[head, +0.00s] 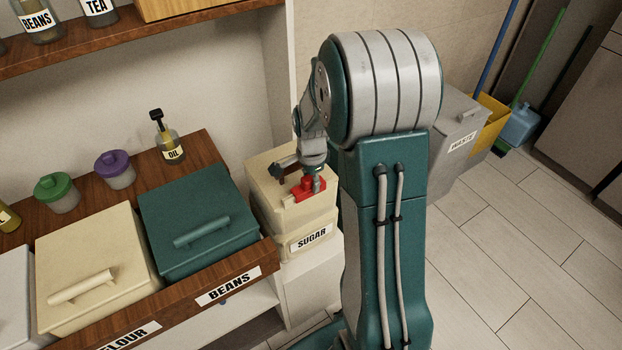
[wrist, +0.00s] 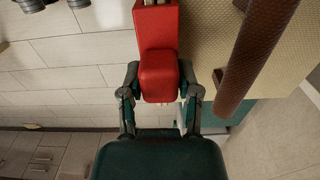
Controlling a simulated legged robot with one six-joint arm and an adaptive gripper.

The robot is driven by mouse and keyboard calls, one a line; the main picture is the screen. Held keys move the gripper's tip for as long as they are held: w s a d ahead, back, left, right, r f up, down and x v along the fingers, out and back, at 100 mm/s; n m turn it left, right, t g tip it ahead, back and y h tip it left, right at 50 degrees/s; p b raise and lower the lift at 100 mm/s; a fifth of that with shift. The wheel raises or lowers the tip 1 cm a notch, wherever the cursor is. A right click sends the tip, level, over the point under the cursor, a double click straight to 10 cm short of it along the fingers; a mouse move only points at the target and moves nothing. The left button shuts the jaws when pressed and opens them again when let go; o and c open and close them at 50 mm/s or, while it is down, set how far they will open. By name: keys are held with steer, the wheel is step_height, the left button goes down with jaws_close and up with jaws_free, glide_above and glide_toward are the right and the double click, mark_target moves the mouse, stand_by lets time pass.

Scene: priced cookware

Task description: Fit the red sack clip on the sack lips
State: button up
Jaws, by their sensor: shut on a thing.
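The red clip (head: 304,188) is in my gripper (head: 314,184), over the top of the cream sugar container (head: 264,203). In the wrist view the clip (wrist: 157,28) sits between the two dark fingers of my gripper (wrist: 159,80), its blocky end toward me. A pale strip shows at the clip's far end in the wrist view. A cream textured surface (wrist: 221,40) lies right of the clip there. I cannot make out the sack lips clearly, nor tell whether the clip touches them.
A brown bar (wrist: 256,50) crosses the wrist view close to the right finger. In the head view, a green-lidded beans bin (head: 190,200) and a cream flour bin (head: 95,250) stand left of the sugar container.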

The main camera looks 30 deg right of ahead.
steer(key=o, duration=1.1)
steer(key=shift+o, duration=1.3)
step_height(320, 180, up, 12)
steer(key=shift+f, duration=0.1)
